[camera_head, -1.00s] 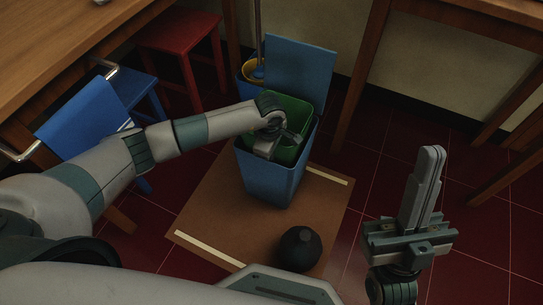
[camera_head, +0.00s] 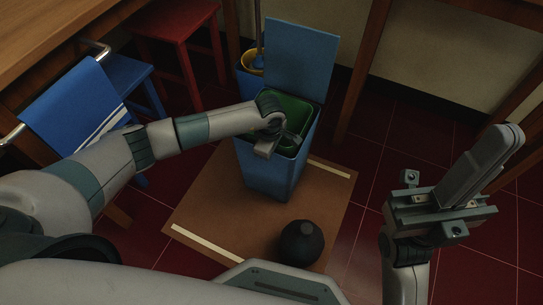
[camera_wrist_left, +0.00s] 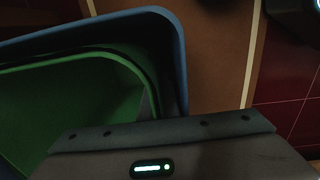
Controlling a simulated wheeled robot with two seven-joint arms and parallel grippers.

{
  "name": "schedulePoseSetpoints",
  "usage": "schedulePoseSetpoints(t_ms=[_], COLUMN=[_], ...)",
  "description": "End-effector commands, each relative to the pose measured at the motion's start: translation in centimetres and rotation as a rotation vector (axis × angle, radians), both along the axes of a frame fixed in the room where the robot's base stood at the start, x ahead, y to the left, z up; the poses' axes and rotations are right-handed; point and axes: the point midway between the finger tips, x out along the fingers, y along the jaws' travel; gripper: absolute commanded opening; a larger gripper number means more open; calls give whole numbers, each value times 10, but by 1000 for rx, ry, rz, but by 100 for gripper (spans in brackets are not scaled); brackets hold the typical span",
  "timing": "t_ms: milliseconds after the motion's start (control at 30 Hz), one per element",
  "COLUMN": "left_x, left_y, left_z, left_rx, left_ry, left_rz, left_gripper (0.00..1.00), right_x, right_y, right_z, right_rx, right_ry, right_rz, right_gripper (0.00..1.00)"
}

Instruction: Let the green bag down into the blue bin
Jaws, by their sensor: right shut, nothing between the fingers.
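The blue bin (camera_head: 270,170) stands on a brown mat with its lid (camera_head: 300,60) raised at the back. The green bag (camera_head: 290,105) sits in the bin's mouth, open at the top, mostly inside the walls. In the left wrist view the green bag (camera_wrist_left: 75,110) lies within the blue rim (camera_wrist_left: 165,35). My left gripper (camera_head: 272,143) is over the bin's front left edge, against or close to the bag; its fingertips are hidden, so its grip is unclear. My right gripper (camera_head: 490,160) is shut, empty and raised at the right, well away from the bin.
A dark round object (camera_head: 301,243) sits on the brown mat (camera_head: 205,205) in front of the bin. A blue bucket with a yellow insert (camera_head: 252,62) stands behind. A red stool (camera_head: 175,20) and a blue chair (camera_head: 75,105) are at the left. Red floor tiles lie open at the right.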

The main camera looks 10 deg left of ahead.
Motion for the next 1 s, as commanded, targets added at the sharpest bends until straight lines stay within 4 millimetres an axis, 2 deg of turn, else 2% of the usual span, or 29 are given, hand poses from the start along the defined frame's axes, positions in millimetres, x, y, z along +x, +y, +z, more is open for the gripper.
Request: schedulePoseSetpoints(t_ms=[367,500,1000], left_x=[0,0,-1], left_y=[0,0,0], left_z=[-2,-2,1], left_rx=[0,0,0], left_ry=[0,0,2], left_rz=[0,0,0], left_gripper=[0,24,24], right_x=[2,2,1], right_y=[2,1,1], right_z=[2,2,1], right_rx=[6,3,0], right_ry=[-4,-5,7], right_rz=[4,3,1], right_gripper=[0,0,0])
